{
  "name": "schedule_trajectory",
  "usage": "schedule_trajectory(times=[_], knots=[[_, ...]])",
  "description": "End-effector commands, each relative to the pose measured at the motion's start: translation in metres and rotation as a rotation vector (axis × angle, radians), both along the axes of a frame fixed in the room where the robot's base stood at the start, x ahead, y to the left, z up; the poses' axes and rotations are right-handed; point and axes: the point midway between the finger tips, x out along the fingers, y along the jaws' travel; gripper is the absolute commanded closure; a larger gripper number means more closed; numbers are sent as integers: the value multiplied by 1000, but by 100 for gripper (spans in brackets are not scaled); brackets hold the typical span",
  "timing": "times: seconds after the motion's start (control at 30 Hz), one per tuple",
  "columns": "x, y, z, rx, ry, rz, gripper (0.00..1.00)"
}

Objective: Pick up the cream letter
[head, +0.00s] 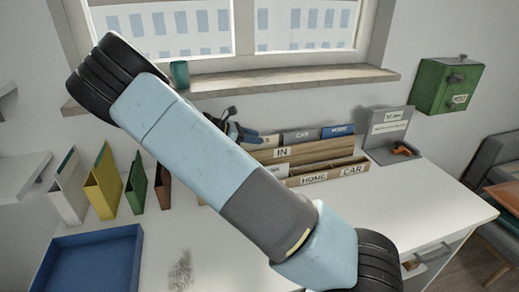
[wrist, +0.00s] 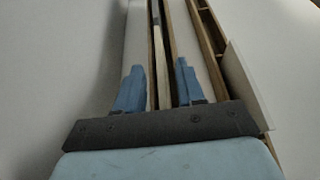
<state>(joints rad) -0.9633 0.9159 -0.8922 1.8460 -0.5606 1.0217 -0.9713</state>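My gripper (wrist: 159,85) is open, its two blue fingers apart over the wooden letter sorter (wrist: 173,50). A thin cream strip (wrist: 164,85), seen edge-on, lies between the fingers in the wrist view; it may be the cream letter, but I cannot tell for sure. Neither finger visibly touches it. In the head view, my gripper (head: 250,134) is at the left end of the sorter (head: 333,164), partly hidden behind my arm. Its "IN", "HOME" and "CAR" labels show. My arm hides the sorter's left part.
A pale card (wrist: 246,88) sticks out at the sorter's right in the wrist view. A blue tray (head: 92,262) and upright coloured folders (head: 104,183) stand at left. A grey stand (head: 388,130) is right of the sorter. The desk's right front (head: 425,205) is clear.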

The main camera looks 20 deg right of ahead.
Motion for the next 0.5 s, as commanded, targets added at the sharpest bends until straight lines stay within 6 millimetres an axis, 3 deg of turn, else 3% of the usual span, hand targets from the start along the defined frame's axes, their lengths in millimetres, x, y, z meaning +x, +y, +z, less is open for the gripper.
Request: schedule_trajectory(times=[0.27, 0.5], knots=[[0, -3, -1, 1, 0, 0, 62], [0, -3, -1, 1, 0, 1, 83]])
